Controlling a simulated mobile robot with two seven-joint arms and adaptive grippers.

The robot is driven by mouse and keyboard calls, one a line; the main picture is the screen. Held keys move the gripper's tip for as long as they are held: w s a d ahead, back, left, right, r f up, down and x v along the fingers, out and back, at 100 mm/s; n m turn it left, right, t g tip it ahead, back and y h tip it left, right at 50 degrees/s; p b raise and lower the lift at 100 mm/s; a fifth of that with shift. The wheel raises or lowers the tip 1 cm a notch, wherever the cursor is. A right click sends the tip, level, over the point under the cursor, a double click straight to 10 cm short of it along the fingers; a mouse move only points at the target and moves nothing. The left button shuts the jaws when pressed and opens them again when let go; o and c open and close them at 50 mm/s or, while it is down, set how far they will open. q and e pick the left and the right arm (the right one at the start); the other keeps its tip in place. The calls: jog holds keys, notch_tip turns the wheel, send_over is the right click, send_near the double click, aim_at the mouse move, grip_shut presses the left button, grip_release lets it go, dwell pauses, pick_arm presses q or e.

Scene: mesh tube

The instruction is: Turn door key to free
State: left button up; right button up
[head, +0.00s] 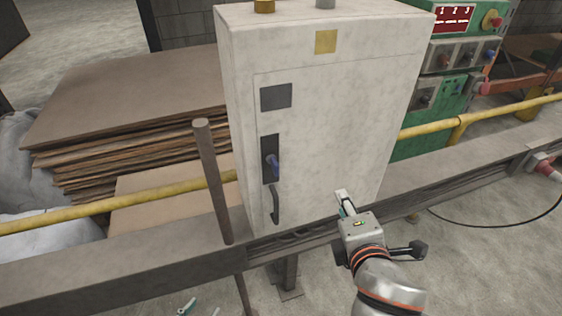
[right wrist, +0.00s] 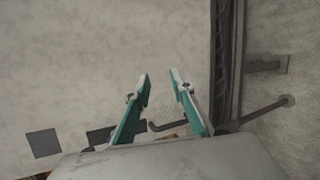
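The white cabinet door (head: 330,120) carries a dark recessed lock plate (head: 265,145) with a blue key or knob (head: 272,163) in it. A dark curved handle (head: 274,205) is below the plate. My right gripper (head: 343,198) is in front of the door's lower right, to the right of the handle and lower than the key. In the right wrist view its two teal fingers (right wrist: 159,76) are apart with nothing between them. The lock plate (right wrist: 101,135) is partly hidden there. My left gripper (head: 199,309) shows only its separated fingertips at the bottom edge, away from the cabinet.
A brown post (head: 212,180) stands just left of the cabinet. A grey beam (head: 120,255) and a yellow rail (head: 110,205) run across. Stacked boards (head: 130,95) lie behind left, and a green control panel (head: 465,65) stands behind right. The space before the door is mostly clear.

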aim_at(277, 167)
jog(key=s+a+r+n+t+y, duration=0.1)
jog(key=a+r+n+t+y, duration=0.2)
jog(key=a+n, duration=0.45)
jog(key=s+a+r+n+t+y, duration=0.1)
jog(key=a+r+n+y, duration=0.35)
jog(key=n, duration=0.65)
jog(key=shift+h, duration=0.85)
jog(key=shift+r+x, duration=0.2)
jog(key=shift+x, duration=1.6)
jog(key=shift+r+x, duration=0.2)
jog(key=shift+x, duration=1.65)
jog(key=shift+a, duration=0.2)
grip_shut()
